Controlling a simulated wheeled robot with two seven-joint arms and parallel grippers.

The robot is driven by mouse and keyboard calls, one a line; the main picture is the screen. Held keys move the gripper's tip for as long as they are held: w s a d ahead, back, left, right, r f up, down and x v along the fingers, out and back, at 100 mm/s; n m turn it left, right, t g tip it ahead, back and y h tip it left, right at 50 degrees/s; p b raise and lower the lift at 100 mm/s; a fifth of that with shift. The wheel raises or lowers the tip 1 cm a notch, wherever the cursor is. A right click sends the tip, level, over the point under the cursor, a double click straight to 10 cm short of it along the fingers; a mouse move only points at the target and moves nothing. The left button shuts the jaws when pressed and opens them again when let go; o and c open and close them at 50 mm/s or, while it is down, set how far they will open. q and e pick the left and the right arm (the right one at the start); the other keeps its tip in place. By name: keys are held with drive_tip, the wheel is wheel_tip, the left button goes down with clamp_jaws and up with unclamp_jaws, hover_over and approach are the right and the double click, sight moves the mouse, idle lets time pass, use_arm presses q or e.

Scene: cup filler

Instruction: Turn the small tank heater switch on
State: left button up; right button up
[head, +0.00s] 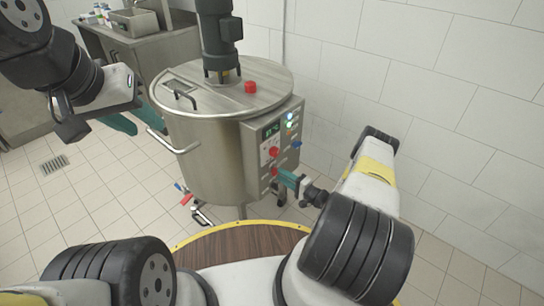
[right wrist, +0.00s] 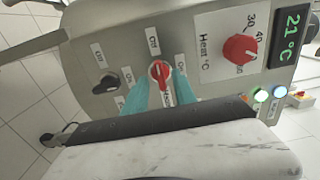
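The tank (head: 205,150) is a steel vessel with a control panel (head: 268,150) on its right side. In the right wrist view, a red rotary switch (right wrist: 160,72) sits low on the panel, with Off and On labels around it; its lower label is partly hidden. My right gripper (right wrist: 163,82) has its teal fingertips on either side of this switch, close to the panel. Whether they touch it I cannot tell. In the head view, my right gripper (head: 287,178) is at the panel's lower part. My left gripper (head: 142,122) is open and empty, left of the tank.
A black switch (right wrist: 106,83) is left of the red one. A red heat knob (right wrist: 240,49), a 21 °C display (right wrist: 290,37) and a lit green button (right wrist: 261,96) are to the right. A steel counter (head: 140,45) stands behind; a white tiled wall (head: 430,95) is at right.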

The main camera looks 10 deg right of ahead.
drive_tip(key=shift+x, duration=1.05)
clamp_jaws()
drive_tip(key=shift+s+m, duration=0.1)
drive_tip(key=shift+m, duration=0.3)
drive_tip(key=m, duration=1.7)
